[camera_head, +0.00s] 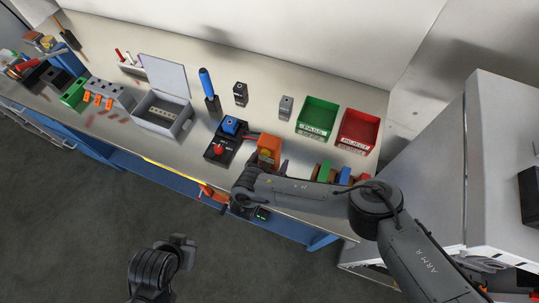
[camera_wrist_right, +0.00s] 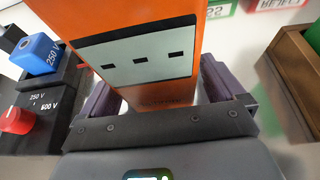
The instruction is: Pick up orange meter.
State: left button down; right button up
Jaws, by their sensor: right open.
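The orange meter (camera_head: 268,147) stands on the workbench, right of the black test box. In the right wrist view the meter (camera_wrist_right: 130,35) fills the upper middle, with a grey panel showing three dashes. My right gripper (camera_wrist_right: 155,92) is open, with its purple fingers on either side of the meter's lower part. I cannot tell whether either finger touches it. In the head view my right gripper (camera_head: 266,170) is at the meter's front, partly hidden by my arm. My left arm's end (camera_head: 165,265) is low in the head view, away from the bench; its fingers are unclear.
The black test box (camera_head: 222,150) with a blue plug and red knob is close left of the meter. Coloured blocks (camera_head: 335,174) stand close right. Green (camera_head: 318,117) and red (camera_head: 358,130) bins are behind. A grey lidded box (camera_head: 163,112) is further left.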

aim_at(269, 147)
jog(key=c, duration=1.4)
jog(key=shift+r, duration=0.1)
jog(key=shift+r+p, duration=0.4)
jog(key=shift+r, duration=0.3)
notch_tip(269, 147, up, 7)
jog(key=p, duration=0.2)
jog(key=shift+r+p, duration=0.2)
jog(key=shift+p, duration=0.15)
jog(key=shift+r, duration=0.55)
jog(key=shift+f, duration=0.15)
